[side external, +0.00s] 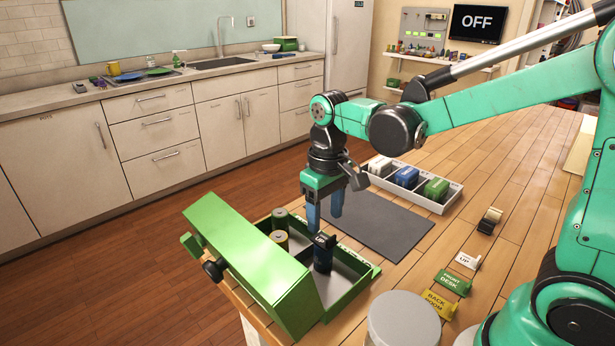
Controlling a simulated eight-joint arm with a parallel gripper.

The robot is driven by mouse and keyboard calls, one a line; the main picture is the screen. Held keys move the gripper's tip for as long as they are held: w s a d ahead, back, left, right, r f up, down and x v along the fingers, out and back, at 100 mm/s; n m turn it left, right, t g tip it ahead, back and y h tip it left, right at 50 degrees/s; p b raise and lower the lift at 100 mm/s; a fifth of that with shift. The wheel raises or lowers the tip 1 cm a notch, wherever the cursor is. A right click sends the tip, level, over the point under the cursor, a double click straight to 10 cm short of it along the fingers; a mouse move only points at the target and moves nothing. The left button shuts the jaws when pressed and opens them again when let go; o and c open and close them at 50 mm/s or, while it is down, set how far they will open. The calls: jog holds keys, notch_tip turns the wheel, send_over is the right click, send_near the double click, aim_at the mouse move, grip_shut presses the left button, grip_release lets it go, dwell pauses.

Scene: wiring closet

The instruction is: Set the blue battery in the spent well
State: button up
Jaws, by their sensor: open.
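A dark blue battery (322,257) stands upright in the right-hand well of the green box (352,308). The left-hand well holds two other upright cells, a dark green one (280,219) and one with a yellowish top (279,238). A small dark tag with pale marks shows at the blue battery's top, too small to read, so I cannot tell which well is named spent. My gripper (325,219) points down just above the blue battery, its blue fingers apart and empty.
A white divided tray (447,203) with white, blue and green blocks stands behind a grey mat (385,225). Tags reading UP, FRONT DESK (452,282) and BACK ROOM (440,304) lie at right. A pale round container (403,322) stands in front.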

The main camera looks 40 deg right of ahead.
notch_tip(320, 180, up, 3)
jog(key=shift+r, duration=0.1)
jog(key=shift+s+r, duration=0.25)
jog(key=shift+r, duration=0.05)
jog(key=shift+s+d+f+t, duration=0.1)
jog(key=shift+s+t, duration=0.6)
jog(key=shift+t, duration=0.5)
jog(key=shift+s+f+t, duration=0.1)
jog(key=shift+s+t, duration=0.65)
jog(key=shift+t, duration=0.45)
jog(key=shift+s+d+t, duration=0.1)
jog(key=shift+s+t, duration=0.6)
jog(key=shift+t, duration=0.5)
